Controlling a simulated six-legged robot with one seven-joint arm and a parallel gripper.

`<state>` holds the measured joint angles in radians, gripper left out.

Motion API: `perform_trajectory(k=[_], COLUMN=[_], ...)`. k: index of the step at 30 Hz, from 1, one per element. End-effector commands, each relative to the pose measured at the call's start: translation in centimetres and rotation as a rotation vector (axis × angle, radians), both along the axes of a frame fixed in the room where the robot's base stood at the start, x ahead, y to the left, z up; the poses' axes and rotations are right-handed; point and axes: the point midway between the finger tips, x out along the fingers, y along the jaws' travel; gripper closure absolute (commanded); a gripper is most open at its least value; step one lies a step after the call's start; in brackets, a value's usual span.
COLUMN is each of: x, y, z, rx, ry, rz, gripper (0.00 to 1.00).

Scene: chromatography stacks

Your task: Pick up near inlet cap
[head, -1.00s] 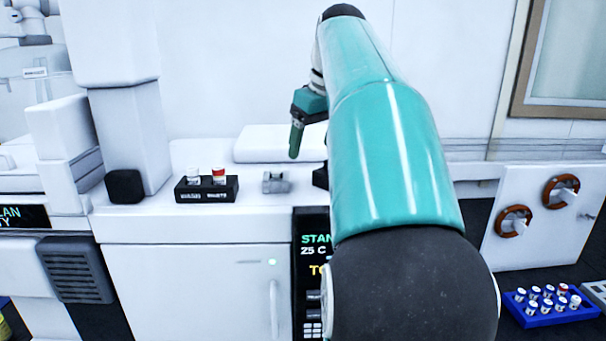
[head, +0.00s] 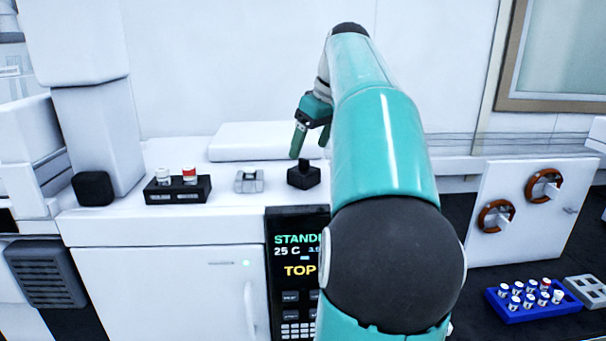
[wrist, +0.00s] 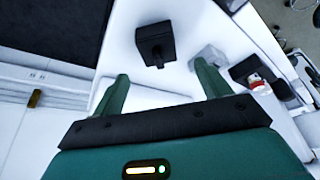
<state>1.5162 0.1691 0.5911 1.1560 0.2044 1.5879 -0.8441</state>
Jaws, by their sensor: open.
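The inlet cap (head: 304,178) is a small black square block with an upright knob on top. It stands on the white bench top, left of my arm in the head view. In the wrist view the cap (wrist: 155,48) is upper centre, beyond the fingertips and between their lines. My gripper (head: 311,148) is green, open and empty, pointing down just above and behind the knob in the head view. Its two fingers (wrist: 163,72) are spread wide in the wrist view. I cannot tell the exact gap between fingertips and knob; no contact shows.
A grey block (head: 249,181) sits just left of the cap, with a black vial holder (head: 178,195) further left. A white slab (head: 250,147) lies behind. A display panel (head: 297,260) is below the bench edge. A blue vial rack (head: 535,308) is at lower right.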

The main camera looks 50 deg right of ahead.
Motion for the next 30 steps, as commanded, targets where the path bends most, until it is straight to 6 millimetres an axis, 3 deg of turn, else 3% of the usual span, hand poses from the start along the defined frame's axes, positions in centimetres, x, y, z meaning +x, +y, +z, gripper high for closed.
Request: perform_trajectory(k=[17,26,30], x=[2.9,3.1,3.1], y=[-0.5,-0.5,-0.5], z=[-6.3,-6.8,-6.8], rx=[0.001,-0.001,-0.001], ry=[0.002,0.0,0.0], rz=[0.006,0.005,0.005], gripper=[0.24,0.24,0.51])
